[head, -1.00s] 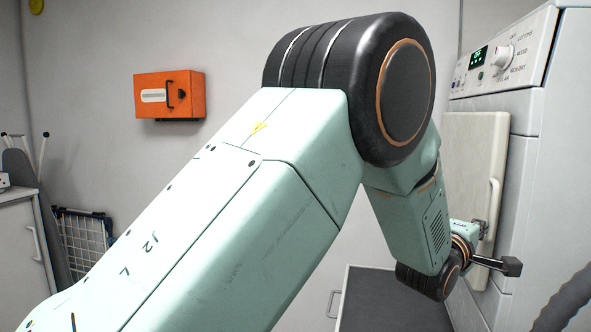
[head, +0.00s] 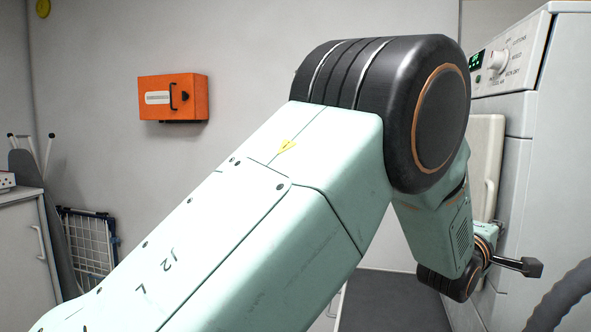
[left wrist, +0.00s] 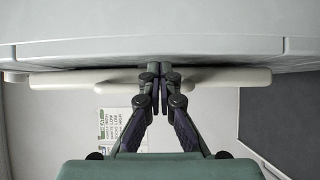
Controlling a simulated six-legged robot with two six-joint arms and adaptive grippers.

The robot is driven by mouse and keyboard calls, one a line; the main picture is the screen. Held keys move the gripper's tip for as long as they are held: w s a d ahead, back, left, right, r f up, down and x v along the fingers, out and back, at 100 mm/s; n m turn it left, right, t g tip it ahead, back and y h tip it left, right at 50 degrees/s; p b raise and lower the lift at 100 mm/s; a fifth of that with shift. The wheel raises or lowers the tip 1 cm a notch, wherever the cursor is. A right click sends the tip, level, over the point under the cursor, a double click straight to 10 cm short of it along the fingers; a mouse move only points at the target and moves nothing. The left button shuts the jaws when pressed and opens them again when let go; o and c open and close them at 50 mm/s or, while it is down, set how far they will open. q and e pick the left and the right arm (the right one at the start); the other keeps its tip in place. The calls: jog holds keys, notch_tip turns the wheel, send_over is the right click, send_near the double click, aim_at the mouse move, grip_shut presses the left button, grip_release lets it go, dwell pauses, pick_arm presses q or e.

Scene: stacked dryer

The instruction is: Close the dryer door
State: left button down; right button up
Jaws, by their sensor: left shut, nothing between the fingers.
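The dryer (head: 525,70) stands at the right of the head view, with a control panel at its top. Its cream door (head: 489,135) with a pale bar handle (head: 489,195) lies close along the dryer front; whether it is latched cannot be told. My left gripper (left wrist: 160,70) is shut and empty, its fingertips at the door's edge in the left wrist view, where the door (left wrist: 225,77) is a thin strip by the dryer body (left wrist: 60,50). In the head view my left arm hides part of the door and most of the gripper. My right gripper is out of view.
A dark surface (head: 385,305) lies low beside the dryer, also at the right of the left wrist view (left wrist: 285,125). An orange box (head: 173,97) is on the back wall. A white cabinet (head: 25,245) and wire rack (head: 88,245) stand at the left.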

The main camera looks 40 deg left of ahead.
pick_arm(q)
jog(key=s, duration=1.2)
jog(key=s+a+f+m+g+y+b, duration=0.1)
jog(key=s+a+f+m+g+b, duration=0.25)
jog(key=f, duration=0.75)
jog(key=s+a+f+m+g, duration=0.15)
jog(key=s+f+m, duration=0.35)
jog(key=f, duration=0.6)
jog(key=s+a+f+m+g+y+b, duration=0.1)
jog(key=s+f+m+g+b, duration=0.2)
jog(key=f+m, duration=0.5)
jog(key=s+a+f+g+b, duration=0.2)
jog(key=s+f+g+b, duration=0.6)
jog(key=s+f, duration=2.2)
jog(key=shift+g+b, duration=0.35)
jog(key=shift+g, duration=0.65)
